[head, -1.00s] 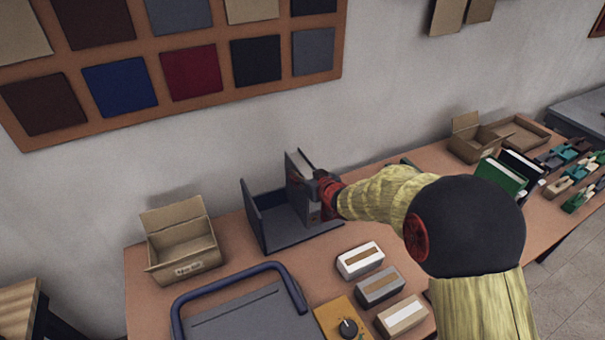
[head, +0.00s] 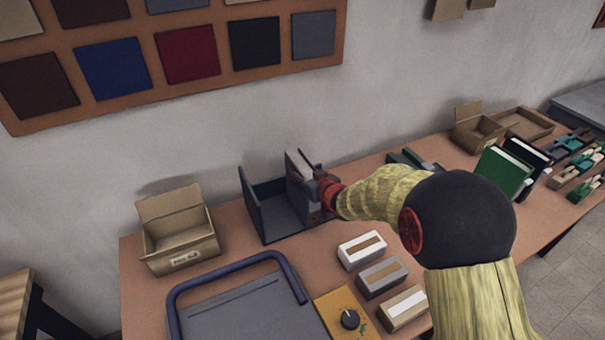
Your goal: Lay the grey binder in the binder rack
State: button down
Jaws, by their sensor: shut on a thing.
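The binder rack (head: 254,206) is a dark grey open holder on the wooden table, with an upright wall at its left and a flat floor. The grey binder (head: 297,172) stands upright at the right side of the rack, its pale pages showing along the top. My gripper (head: 322,191) is shut on the grey binder from the right. The gripper and arm hide part of the binder and the rack's right side. I cannot tell whether the binder's lower edge touches the rack floor.
An open cardboard box (head: 178,235) stands left of the rack. A green binder (head: 503,173) and a dark binder (head: 530,156) stand at the right.

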jog(key=c, duration=1.5)
grip_release()
jog(key=o, duration=0.4)
jog(key=shift+o, duration=0.2)
jog(key=shift+f, duration=0.15)
jog(key=shift+s, duration=0.1)
jog(key=v, duration=1.2)
